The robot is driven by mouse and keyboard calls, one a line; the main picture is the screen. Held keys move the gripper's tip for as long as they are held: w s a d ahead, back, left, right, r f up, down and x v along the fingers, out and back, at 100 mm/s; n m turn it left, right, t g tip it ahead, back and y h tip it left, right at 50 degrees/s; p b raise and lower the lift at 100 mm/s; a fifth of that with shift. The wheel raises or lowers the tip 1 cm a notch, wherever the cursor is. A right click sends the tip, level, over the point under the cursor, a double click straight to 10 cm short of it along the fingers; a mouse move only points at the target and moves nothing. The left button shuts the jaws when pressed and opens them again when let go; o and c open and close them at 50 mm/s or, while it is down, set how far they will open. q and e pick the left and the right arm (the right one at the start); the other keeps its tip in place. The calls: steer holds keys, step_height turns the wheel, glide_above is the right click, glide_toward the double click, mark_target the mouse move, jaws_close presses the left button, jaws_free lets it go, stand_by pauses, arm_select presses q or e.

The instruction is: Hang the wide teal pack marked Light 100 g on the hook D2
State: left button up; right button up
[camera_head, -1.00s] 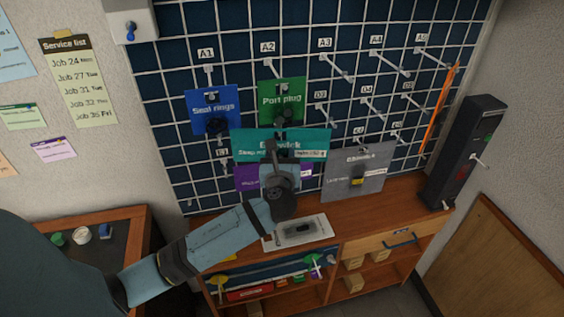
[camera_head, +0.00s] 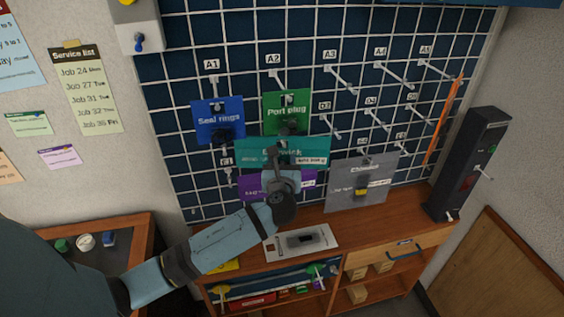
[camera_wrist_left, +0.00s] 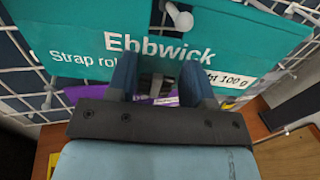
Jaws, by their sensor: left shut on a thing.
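The wide teal pack (camera_head: 247,154), printed Ebbwick, is held upright in front of the wire grid, just below the blue and green packs. In the left wrist view the same teal pack (camera_wrist_left: 75,35) shows its white 100 g sticker, partly hidden by a finger. My left gripper (camera_head: 275,160) is shut on the pack at its lower middle; its fingers also show in the left wrist view (camera_wrist_left: 155,85). Several hooks stick out right of the pack, in a second row under A3 to A5. Their labels are too small to tell which is D2. My right gripper is not in view.
A blue Seal rings pack (camera_head: 219,119) hangs at A1 and a green Port plug pack (camera_head: 287,108) at A2. A purple pack (camera_head: 252,188) is partly hidden behind the teal one. A grey pack (camera_head: 345,190) is at lower right. An orange strip (camera_head: 443,120) hangs near A5.

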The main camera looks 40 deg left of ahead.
arm_select(q)
steer(key=o, duration=1)
steer(key=b+v, duration=0.2)
steer(key=v, duration=1.1)
steer(key=s+d+f+n+g+h, duration=0.1)
steer(key=s+d+f+n+h, duration=0.25)
steer(key=f, duration=0.45)
steer(key=s+d+f+n+g+h, duration=0.2)
steer(key=f+n+h, duration=0.25)
steer(key=f, duration=0.25)
steer(key=s+d+f+n+h, duration=0.2)
steer(key=s+f+n, duration=0.1)
steer(key=n, duration=0.3)
steer(key=s+d+f+n+h, duration=0.1)
steer(key=s+d+f+n, duration=0.1)
steer(key=n, duration=0.4)
steer(key=s+d+f+n+h, duration=0.1)
steer(key=s+f+n+h, duration=0.1)
steer(key=s+f+n, duration=0.3)
steer(key=shift+s+d+n+g+h+p, duration=0.15)
steer(key=shift+s+d+n+g+p, duration=0.1)
steer(key=shift+s, duration=0.15)
steer(key=shift+s+d+n+g+h+p, duration=0.15)
steer(key=shift+s+n, duration=0.1)
steer(key=shift+s, duration=0.2)
